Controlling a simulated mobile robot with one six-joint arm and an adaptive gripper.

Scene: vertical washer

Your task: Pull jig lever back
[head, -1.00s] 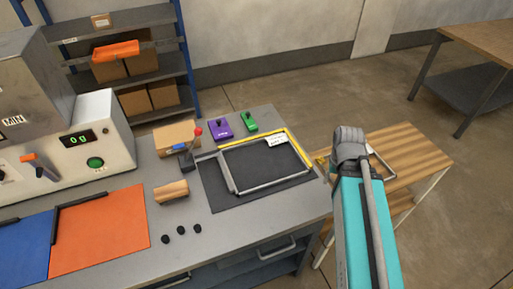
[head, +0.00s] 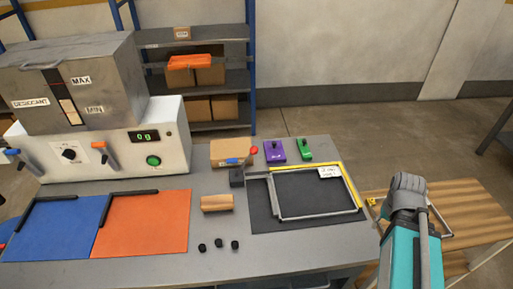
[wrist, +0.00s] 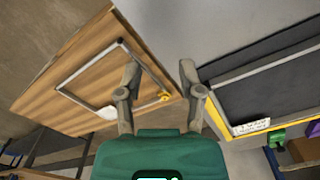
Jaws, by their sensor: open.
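The jig (head: 310,216) lies on the grey counter: a grey metal frame with a yellow edge on a black mat. A small dark block with a red-knobbed lever (head: 253,150) stands at its left back corner; blue shows on the lever, and it is partly hard to make out. My gripper (wrist: 159,70) is open and empty in the wrist view, above the gap between the wooden bench and the counter. In the head view my arm is at the right, well away from the lever, and the fingers are hidden.
The wooden bench (head: 470,212) at the right holds a grey frame and a small yellow part (head: 371,201). The desiccant machine (head: 100,140) is at the left.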

